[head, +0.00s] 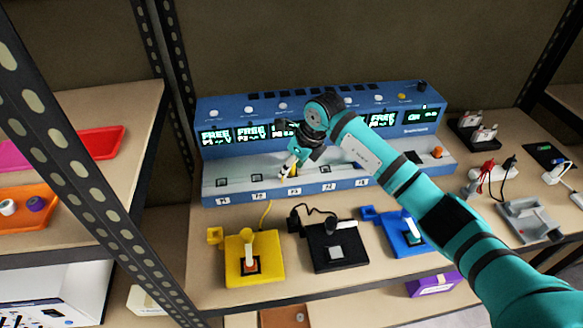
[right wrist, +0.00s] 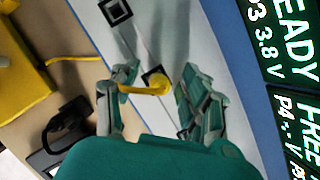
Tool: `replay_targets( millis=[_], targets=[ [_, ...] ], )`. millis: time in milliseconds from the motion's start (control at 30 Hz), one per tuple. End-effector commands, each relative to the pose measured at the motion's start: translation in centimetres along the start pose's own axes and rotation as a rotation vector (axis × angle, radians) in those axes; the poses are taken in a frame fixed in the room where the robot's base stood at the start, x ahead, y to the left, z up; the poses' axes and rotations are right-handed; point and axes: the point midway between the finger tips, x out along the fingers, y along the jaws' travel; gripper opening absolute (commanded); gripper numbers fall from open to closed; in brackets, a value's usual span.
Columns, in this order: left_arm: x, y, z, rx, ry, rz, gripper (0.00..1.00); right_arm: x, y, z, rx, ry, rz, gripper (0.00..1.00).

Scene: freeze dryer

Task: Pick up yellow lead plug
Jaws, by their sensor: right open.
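The yellow lead plug (right wrist: 150,88) lies at a dark square marker on the grey shelf of the blue charging station (head: 330,183). Its yellow lead (right wrist: 88,57) runs left towards the yellow block (head: 238,262). My right gripper (right wrist: 157,78) is open, with one finger on each side of the plug; I cannot tell whether they touch it. In the head view my right gripper (head: 289,167) reaches down to the station near the third slot and mostly hides the plug. My left gripper is not in view.
A black block (head: 322,258) and a blue block (head: 395,238) with leads stand in front of the station. The displays read READY and FREE in the right wrist view. Metal shelf posts (head: 75,150) stand at the left, with red and orange trays beyond.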

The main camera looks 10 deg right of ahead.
Motion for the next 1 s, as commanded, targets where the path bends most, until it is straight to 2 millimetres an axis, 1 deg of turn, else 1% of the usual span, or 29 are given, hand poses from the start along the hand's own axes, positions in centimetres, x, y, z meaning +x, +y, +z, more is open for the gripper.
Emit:
replay_targets(
  millis=[100, 433, 767, 867, 1000],
  targets=[
    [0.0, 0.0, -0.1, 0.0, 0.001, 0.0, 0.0, 0.0, 0.0, 0.0, 0.0, 0.0, 0.0, 0.44],
    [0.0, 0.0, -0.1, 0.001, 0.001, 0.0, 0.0, -0.1, 0.0, 0.0, 0.0, 0.0, 0.0, 0.01],
    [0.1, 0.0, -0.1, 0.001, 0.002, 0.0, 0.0, -0.2, -0.1, 0.1, -0.001, -0.001, -0.001, 0.0],
    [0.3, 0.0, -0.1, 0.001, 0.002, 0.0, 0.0, -0.8, -0.1, 0.3, -0.002, -0.002, -0.001, 0.0],
    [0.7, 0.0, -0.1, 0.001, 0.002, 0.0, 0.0, -2.2, -0.2, 0.9, -0.002, -0.004, -0.004, 0.0]
  ],
)
